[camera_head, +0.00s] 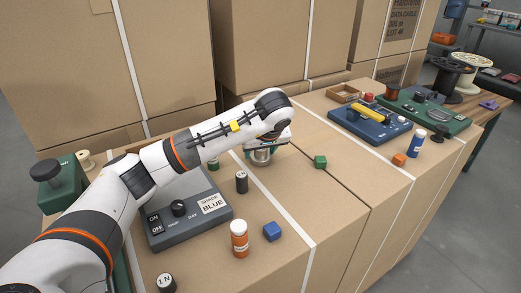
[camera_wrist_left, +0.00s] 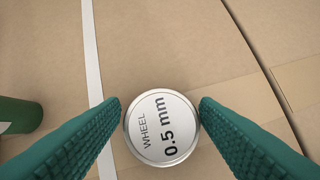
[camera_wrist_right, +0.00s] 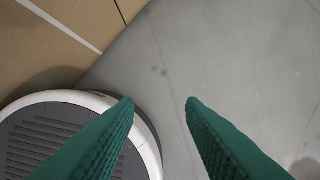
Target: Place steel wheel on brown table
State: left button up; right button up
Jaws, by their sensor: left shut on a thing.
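The steel wheel (camera_wrist_left: 162,128) is a round silver disc with a white face marked "WHEEL 0.5 mm". My left gripper (camera_wrist_left: 160,104) is shut on it, with a teal finger at each side. In the head view the wheel (camera_head: 261,157) shows under my left gripper (camera_head: 268,142), over the cardboard boxes; whether it touches them I cannot tell. The brown table (camera_head: 482,118) is at the far right, beyond the boxes. My right gripper (camera_wrist_right: 160,102) is open and empty above grey floor; it is not in the head view.
On the boxes around the wheel are a green cube (camera_head: 320,161), a blue cube (camera_head: 272,231), an orange bottle (camera_head: 239,239) and a dark cylinder (camera_head: 241,181). A blue device (camera_head: 362,128) and a white-blue bottle (camera_head: 416,143) are to the right. Large spools (camera_head: 472,73) stand on the table.

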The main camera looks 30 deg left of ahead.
pick_arm(q)
jog(key=o, duration=1.1)
jog(key=shift+c, duration=0.2)
pick_arm(e)
jog(key=shift+r, duration=0.1)
pick_arm(q)
jog(key=shift+r, duration=0.25)
jog(key=p+v, duration=0.3)
jog(key=v, duration=0.8)
jog(key=shift+d+r, duration=0.2)
jog(key=shift+r, duration=0.1)
pick_arm(e)
notch_tip(320, 180, down, 10)
jog(key=s, duration=0.3)
jog(key=shift+d+r+g, duration=0.15)
jog(key=shift+r+g, duration=0.1)
jog(key=shift+g, duration=0.05)
pick_arm(q)
jog(key=shift+s, duration=0.15)
